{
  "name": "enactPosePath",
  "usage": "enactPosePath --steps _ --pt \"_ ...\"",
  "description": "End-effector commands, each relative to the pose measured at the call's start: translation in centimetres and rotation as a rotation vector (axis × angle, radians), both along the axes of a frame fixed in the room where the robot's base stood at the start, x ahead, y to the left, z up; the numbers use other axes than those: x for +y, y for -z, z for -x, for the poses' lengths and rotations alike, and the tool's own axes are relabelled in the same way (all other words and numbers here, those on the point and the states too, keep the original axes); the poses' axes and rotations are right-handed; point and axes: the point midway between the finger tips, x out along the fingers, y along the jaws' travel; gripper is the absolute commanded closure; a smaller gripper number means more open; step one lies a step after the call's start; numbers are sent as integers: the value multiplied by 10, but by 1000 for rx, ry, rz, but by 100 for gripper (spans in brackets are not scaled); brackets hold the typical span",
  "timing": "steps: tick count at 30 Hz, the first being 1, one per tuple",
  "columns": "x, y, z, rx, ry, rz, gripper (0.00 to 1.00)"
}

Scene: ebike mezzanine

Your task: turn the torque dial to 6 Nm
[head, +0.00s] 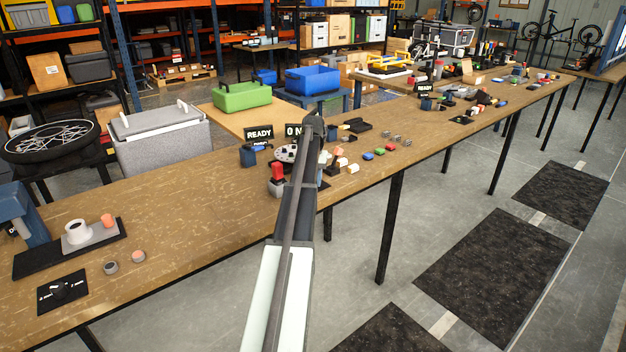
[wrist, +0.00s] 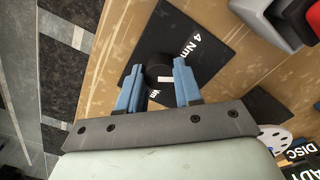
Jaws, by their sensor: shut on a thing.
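In the wrist view the torque dial is a round black knob (wrist: 159,70) with a small white mark, on a black square plate (wrist: 207,68). White lettering on the plate reads "4 Nm". A second label at the knob's near side is mostly hidden, with only its end showing. The two blue fingers of my gripper (wrist: 157,82) stand on either side of the knob and are shut on it. In the head view my arm hides the gripper and this dial.
Beside the arm stand a READY sign (head: 259,134), a red-topped part (head: 277,172) and several small coloured pieces.

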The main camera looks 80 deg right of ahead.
Motion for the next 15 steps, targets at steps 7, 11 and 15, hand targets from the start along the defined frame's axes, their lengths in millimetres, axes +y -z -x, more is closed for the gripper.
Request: enactPosePath --steps 7,11,15 --pt "0 0 0 0 95 0 96" --pt "0 0 0 0 183 0 96" --pt "0 0 0 0 281 0 96"
